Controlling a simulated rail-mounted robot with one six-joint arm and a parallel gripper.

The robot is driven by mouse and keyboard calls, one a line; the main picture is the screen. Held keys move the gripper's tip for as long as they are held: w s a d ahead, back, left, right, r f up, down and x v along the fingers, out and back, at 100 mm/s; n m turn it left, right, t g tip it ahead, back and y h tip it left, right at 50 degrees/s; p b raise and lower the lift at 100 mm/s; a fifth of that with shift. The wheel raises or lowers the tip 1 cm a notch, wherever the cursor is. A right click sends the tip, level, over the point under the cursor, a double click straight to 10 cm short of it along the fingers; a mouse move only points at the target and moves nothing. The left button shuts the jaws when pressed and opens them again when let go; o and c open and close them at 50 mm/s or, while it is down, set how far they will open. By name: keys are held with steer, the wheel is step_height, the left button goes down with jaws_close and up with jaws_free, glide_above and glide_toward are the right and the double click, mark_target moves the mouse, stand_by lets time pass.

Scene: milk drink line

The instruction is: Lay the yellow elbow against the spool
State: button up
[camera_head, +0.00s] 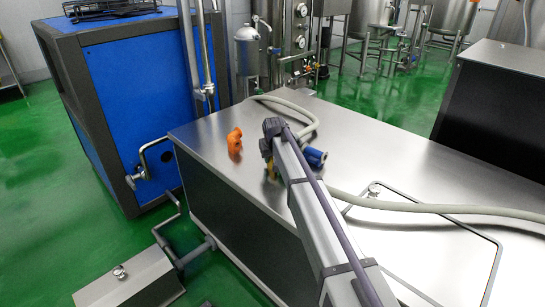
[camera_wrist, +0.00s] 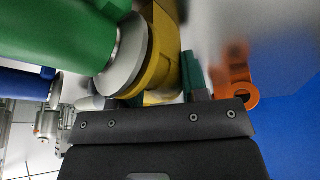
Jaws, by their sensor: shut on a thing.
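The yellow elbow (camera_wrist: 163,50) is between the fingers of my gripper (camera_wrist: 148,92) in the wrist view, with a pale grey round end face turned left. In the head view a little of its yellow (camera_head: 271,170) shows below my gripper, over the left part of the steel table. A green cylinder (camera_wrist: 55,28) is close to the elbow's round end in the wrist view; I cannot tell whether they touch. A blue cylinder (camera_head: 315,157) lies right of my arm, and also shows in the wrist view (camera_wrist: 22,84). I cannot tell which cylinder is the spool.
An orange fitting (camera_head: 234,141) stands left of my gripper on the steel table (camera_head: 395,145); it also shows in the wrist view (camera_wrist: 235,72). A pale hose (camera_head: 420,207) crosses the table's right side, and another part curves behind my gripper. A blue cabinet (camera_head: 130,95) stands at left.

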steer(key=o, duration=1.3)
steer(key=shift+c, duration=0.2)
steer(key=p+v, duration=1)
steer(key=shift+r, duration=0.35)
steer(key=shift+s, duration=0.15)
steer(key=s+d+r+m+g+p, duration=0.1)
steer(key=s+d+r+p, duration=0.2)
steer(key=s+d, duration=0.5)
steer(key=s+d+r+m+g+p, duration=0.1)
steer(key=s+d, duration=0.7)
steer(key=s, duration=0.9)
steer(key=s+d+r+m+g+p, duration=0.2)
steer(key=s+d+r+p, duration=0.2)
steer(key=s, duration=0.8)
steer(key=shift+d+r+g+h+p, duration=0.35)
steer(key=shift+d+p, duration=0.65)
steer(key=shift+d, duration=1.2)
